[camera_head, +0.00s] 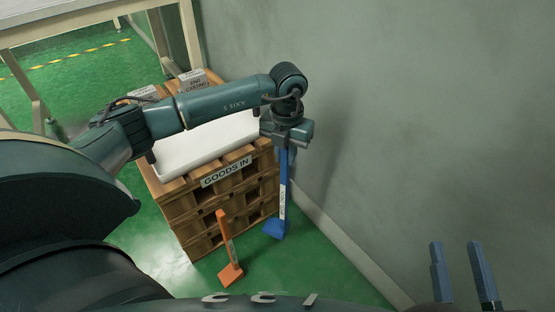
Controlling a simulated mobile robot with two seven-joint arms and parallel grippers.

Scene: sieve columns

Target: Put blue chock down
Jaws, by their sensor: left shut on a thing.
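The blue chock (275,229) has a long upright blue handle with a white label and a wedge foot at its lower end. My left gripper (290,147) is shut on the top of the handle, with the chock hanging below it, beside the right corner of the pallet stack. The foot is at or close to the green floor; I cannot tell whether it touches. My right gripper (464,272) shows at the bottom right, its two fingers apart and empty, away from the chock.
An orange chock (231,273) stands on the floor in front of the wooden pallet stack (205,222) labelled "GOODS IN". A white tray (172,158) lies on the stack. The grey wall (420,120) is close on the right. A table (60,17) stands at the back left.

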